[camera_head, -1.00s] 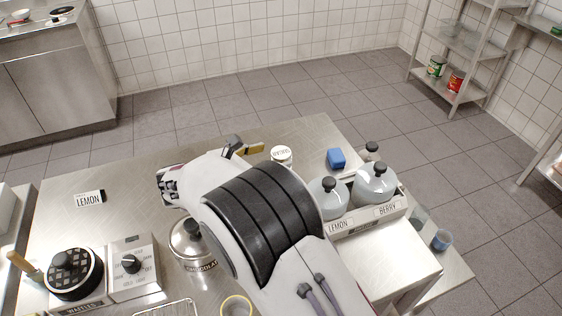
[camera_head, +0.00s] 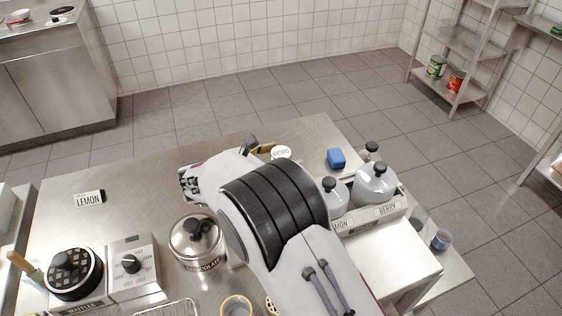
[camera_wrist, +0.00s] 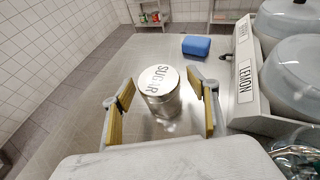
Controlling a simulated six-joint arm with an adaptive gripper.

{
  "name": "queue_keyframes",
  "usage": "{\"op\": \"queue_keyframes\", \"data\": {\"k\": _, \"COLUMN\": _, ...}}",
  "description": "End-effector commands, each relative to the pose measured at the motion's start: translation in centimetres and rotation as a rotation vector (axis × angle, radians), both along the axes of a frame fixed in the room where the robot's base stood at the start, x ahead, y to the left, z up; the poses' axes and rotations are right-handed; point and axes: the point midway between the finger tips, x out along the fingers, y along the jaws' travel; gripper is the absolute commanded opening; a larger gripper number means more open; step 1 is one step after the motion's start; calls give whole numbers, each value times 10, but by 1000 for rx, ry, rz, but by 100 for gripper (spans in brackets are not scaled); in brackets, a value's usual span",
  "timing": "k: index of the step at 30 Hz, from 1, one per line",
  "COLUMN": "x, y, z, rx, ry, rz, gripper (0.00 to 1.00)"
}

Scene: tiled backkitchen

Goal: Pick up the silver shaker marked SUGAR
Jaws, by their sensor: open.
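The silver shaker marked SUGAR (camera_wrist: 162,97) stands upright on the steel counter in the wrist view. Its round lid faces the camera with the lettering readable. My gripper (camera_wrist: 162,110) is open, with one yellow-padded finger on each side of the shaker and a visible gap on both sides. In the head view only the shaker's pale lid (camera_head: 281,153) shows, just right of a yellow finger pad (camera_head: 264,148). My arm hides the rest of the gripper and the lower part of the shaker there.
A blue sponge (camera_head: 336,158) lies right of the shaker. The LEMON and BERRY dispensers (camera_head: 375,184) stand in a holder at right.

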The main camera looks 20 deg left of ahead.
Motion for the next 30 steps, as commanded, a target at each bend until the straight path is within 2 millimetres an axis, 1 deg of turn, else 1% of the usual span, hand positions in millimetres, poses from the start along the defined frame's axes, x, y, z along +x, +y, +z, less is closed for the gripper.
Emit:
{"op": "queue_keyframes", "data": {"k": 2, "x": 0, "y": 0, "z": 0, "rx": 0, "ry": 0, "rz": 0, "gripper": 59}}
{"op": "queue_keyframes", "data": {"k": 3, "x": 0, "y": 0, "z": 0, "rx": 0, "ry": 0, "rz": 0, "gripper": 49}}
{"op": "queue_keyframes", "data": {"k": 5, "x": 0, "y": 0, "z": 0, "rx": 0, "ry": 0, "rz": 0, "gripper": 33}}
{"op": "queue_keyframes", "data": {"k": 6, "x": 0, "y": 0, "z": 0, "rx": 0, "ry": 0, "rz": 0, "gripper": 23}}
{"op": "queue_keyframes", "data": {"k": 7, "x": 0, "y": 0, "z": 0, "rx": 0, "ry": 0, "rz": 0, "gripper": 15}}
{"op": "queue_keyframes", "data": {"k": 8, "x": 0, "y": 0, "z": 0, "rx": 0, "ry": 0, "rz": 0, "gripper": 14}}
{"op": "queue_keyframes", "data": {"k": 20, "x": 0, "y": 0, "z": 4, "rx": 1, "ry": -1, "rz": 1, "gripper": 13}}
{"op": "queue_keyframes", "data": {"k": 25, "x": 0, "y": 1, "z": 16, "rx": 3, "ry": -2, "rz": 0, "gripper": 13}}
{"op": "queue_keyframes", "data": {"k": 30, "x": 0, "y": 1, "z": 38, "rx": 4, "ry": -2, "rz": 0, "gripper": 13}}
